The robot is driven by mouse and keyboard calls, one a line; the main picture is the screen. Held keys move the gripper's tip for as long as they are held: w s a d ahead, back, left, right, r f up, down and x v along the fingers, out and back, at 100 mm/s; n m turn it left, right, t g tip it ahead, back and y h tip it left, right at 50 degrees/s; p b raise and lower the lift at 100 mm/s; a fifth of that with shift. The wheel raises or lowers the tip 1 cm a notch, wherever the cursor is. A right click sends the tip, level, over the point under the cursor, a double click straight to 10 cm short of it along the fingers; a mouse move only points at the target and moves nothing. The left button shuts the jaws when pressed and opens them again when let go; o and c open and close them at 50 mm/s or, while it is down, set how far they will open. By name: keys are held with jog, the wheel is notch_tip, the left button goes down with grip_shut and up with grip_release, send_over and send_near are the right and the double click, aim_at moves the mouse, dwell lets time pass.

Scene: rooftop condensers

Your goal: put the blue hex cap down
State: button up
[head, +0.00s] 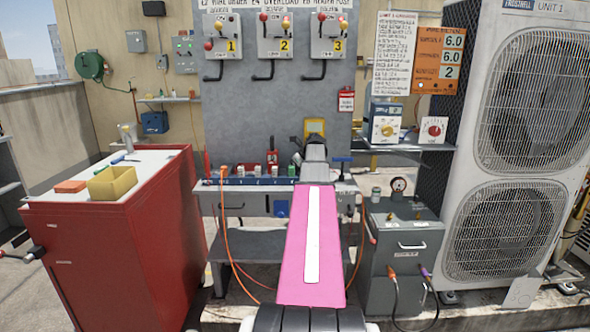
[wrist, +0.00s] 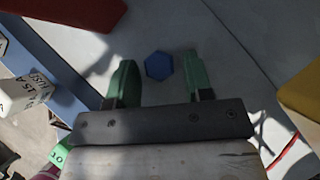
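The blue hex cap (wrist: 158,66) shows in the wrist view as a small blue hexagon on or just above a pale grey surface (wrist: 225,30). It lies between the green fingertips of my gripper (wrist: 161,72), with a visible gap on both sides. My gripper is open and not closed on the cap. I cannot tell the height between fingertips and surface. In the head view my arm hides the gripper and the cap, over the bench (head: 230,186) in front of the grey panel.
In the wrist view a red object (wrist: 75,10) is at top left, a yellow one (wrist: 303,92) at right. In the head view a red cabinet (head: 120,250) with a yellow bin (head: 112,183) stands left. A grey unit (head: 405,250) and a condenser (head: 525,140) stand right.

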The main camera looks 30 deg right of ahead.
jog(key=shift+r, duration=0.1)
jog(key=v, duration=1.2)
jog(key=shift+s, duration=0.1)
dwell(0.4)
